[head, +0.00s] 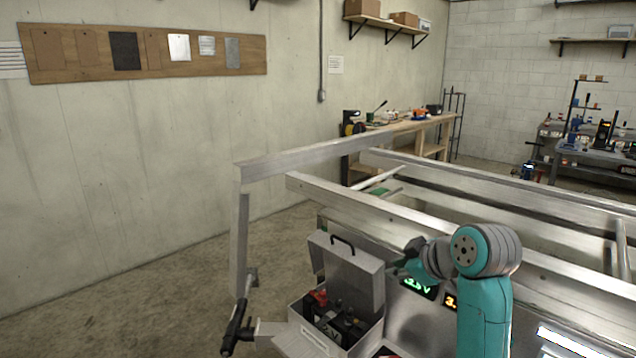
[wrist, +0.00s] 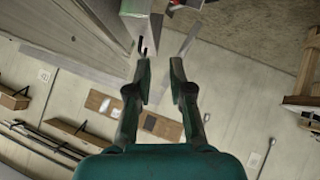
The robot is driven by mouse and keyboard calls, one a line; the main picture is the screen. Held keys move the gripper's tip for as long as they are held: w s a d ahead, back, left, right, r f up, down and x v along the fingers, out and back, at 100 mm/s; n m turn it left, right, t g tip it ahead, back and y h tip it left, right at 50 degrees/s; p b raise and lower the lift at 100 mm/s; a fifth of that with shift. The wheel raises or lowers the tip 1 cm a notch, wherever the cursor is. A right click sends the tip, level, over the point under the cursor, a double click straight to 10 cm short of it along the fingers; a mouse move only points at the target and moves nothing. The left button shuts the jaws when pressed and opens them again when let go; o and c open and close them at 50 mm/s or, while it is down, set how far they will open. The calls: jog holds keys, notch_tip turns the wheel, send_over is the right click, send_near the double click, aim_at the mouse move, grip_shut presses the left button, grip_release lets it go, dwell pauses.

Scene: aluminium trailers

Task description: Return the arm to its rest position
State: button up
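My teal arm (head: 484,300) stands at the lower right of the head view, bent at a grey and teal joint. Its far end points left, above the open toolbox, and my gripper is mostly hidden behind the joint there. In the wrist view my gripper (wrist: 161,68) shows two dark green fingers with a clear gap between them. The gap holds nothing; the wall and floor show through it.
An aluminium trailer frame (head: 330,192) spans the middle and right, close behind my arm. An open grey toolbox (head: 368,283) with tools stands left of my arm. A workbench (head: 432,126) stands at the back. Bare floor (head: 130,300) lies at left.

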jog(key=s+f+m+t, duration=0.1)
jog(key=s+f+m, duration=0.15)
jog(key=f, duration=0.75)
jog(key=s+f+m+t, duration=0.15)
jog(key=s+f, duration=0.25)
jog(key=f, duration=0.5)
jog(key=s+f+m+h, duration=0.2)
jog(key=s+f+m, duration=0.1)
jog(key=s+f, duration=1.05)
jog(key=s+d+m+t+h, duration=0.2)
jog(key=s+m, duration=0.1)
jog(key=s, duration=1.6)
jog(key=s+r, duration=0.4)
jog(key=s, duration=0.4)
jog(key=s+r+t, duration=0.1)
jog(key=s+r, duration=0.3)
jog(key=s, duration=0.3)
jog(key=shift+s+m, duration=0.35)
jog(key=shift+m, duration=0.05)
